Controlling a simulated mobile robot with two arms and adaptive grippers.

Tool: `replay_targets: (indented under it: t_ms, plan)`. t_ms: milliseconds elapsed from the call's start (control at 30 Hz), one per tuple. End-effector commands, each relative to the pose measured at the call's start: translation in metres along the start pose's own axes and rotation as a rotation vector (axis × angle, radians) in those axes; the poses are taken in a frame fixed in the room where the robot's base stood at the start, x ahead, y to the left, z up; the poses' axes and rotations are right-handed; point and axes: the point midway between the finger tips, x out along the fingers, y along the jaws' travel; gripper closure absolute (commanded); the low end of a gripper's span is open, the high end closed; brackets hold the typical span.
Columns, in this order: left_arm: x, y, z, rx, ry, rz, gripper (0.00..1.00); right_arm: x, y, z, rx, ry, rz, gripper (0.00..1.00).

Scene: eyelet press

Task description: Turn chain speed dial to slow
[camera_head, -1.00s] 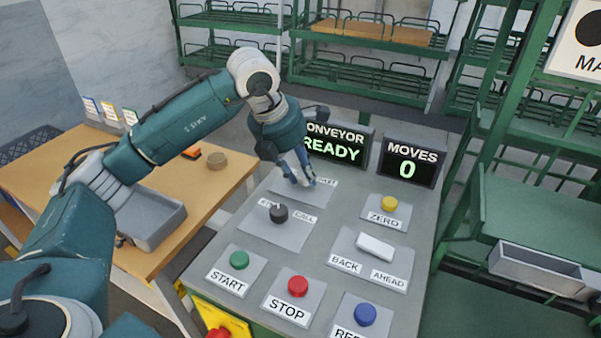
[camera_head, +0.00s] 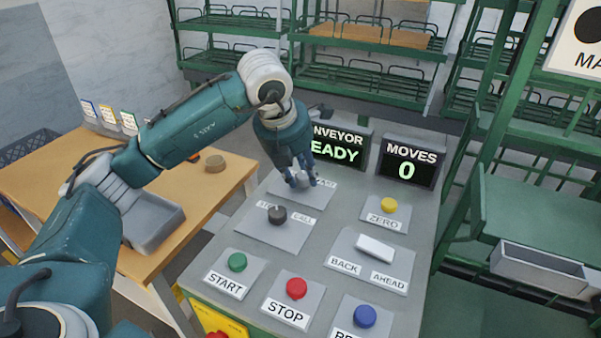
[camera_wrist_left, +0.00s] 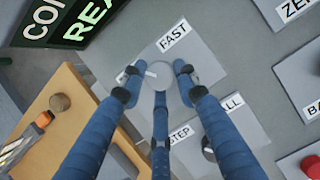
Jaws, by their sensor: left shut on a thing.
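The chain speed dial is a small round grey knob (camera_head: 303,180) on a plate at the back of the sloped panel. It also shows in the wrist view (camera_wrist_left: 160,75), where a FAST label (camera_wrist_left: 174,39) lies on its plate and another white label is mostly covered by a finger. My left gripper (camera_head: 301,178) comes down from above with its blue fingers around the knob, shut on it. In the wrist view two fingertips flank the knob and a third finger (camera_wrist_left: 160,115) is at its near side. The dial's pointer direction is hard to tell. My right gripper is not in view.
A black selector knob (camera_head: 277,214) sits just in front. The panel also carries green START (camera_head: 237,262), red STOP (camera_head: 297,288), yellow ZERO (camera_head: 389,205) and blue (camera_head: 365,316) buttons and a white rocker (camera_head: 375,248). The conveyor display (camera_head: 343,150) stands close behind my gripper.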

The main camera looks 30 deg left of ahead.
Motion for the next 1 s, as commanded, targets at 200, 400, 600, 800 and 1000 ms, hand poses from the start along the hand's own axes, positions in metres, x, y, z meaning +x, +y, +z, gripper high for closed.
replay_targets:
  t_ms: [200,400,600,800,1000]
  plan:
    - [-0.005,0.0,0.007,-0.004,-0.023,-0.002,0.52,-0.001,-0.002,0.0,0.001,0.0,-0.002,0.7]
    - [-0.003,0.0,0.005,-0.002,-0.015,-0.002,0.52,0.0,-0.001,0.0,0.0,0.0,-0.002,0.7]
    - [-0.014,0.0,0.004,-0.001,-0.014,-0.002,0.52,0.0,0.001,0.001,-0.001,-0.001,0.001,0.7]
    - [-0.054,-0.001,0.005,0.0,-0.018,-0.002,0.52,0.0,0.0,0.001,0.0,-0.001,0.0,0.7]
    - [-0.094,-0.001,0.006,0.0,-0.018,-0.002,0.52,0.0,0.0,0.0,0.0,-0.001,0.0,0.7]
